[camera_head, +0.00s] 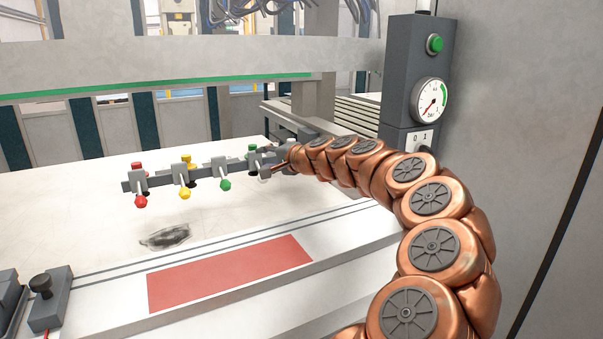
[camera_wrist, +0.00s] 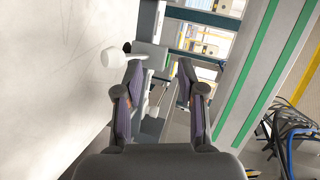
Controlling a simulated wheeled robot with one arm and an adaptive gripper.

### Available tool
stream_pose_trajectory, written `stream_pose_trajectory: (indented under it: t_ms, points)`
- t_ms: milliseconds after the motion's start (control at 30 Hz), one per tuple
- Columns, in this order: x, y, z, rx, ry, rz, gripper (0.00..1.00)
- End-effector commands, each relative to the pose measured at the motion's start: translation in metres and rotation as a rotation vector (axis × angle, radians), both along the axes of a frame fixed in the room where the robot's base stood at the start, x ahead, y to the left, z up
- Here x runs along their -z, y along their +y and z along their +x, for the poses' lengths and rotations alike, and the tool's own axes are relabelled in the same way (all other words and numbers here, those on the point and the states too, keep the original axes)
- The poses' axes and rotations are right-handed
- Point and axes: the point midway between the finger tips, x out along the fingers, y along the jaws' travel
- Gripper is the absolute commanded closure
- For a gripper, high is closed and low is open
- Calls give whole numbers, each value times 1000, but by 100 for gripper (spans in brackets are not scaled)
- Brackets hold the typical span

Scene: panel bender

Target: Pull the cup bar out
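The cup bar (camera_head: 155,182) is a grey bar with red, yellow, green and pale cups clamped along it. In the head view it extends left above the pale table of the machine. My gripper (camera_head: 284,160) is at its right end, where a pale cup (camera_head: 265,172) hangs. In the wrist view the two fingers of my gripper (camera_wrist: 161,72) stand apart. A grey part of the bar (camera_wrist: 150,56) and a white cup (camera_wrist: 112,58) show just beyond the left finger. I cannot tell whether a finger touches the bar.
A red rectangle (camera_head: 230,272) marks the front ledge. A dark oval patch (camera_head: 165,237) is on the table below the bar. A grey post with a gauge (camera_head: 429,99) and green button stands right. A beam with a green strip (camera_head: 170,82) crosses above. A black-knobbed block (camera_head: 48,300) sits front left.

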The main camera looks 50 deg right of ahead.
Motion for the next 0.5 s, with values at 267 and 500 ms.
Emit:
stream_pose_trajectory:
  t_ms: [267,500]
  points:
    - [34,-121,-41,288,-76,107,61]
    - [42,-143,-45,335,-84,124,61]
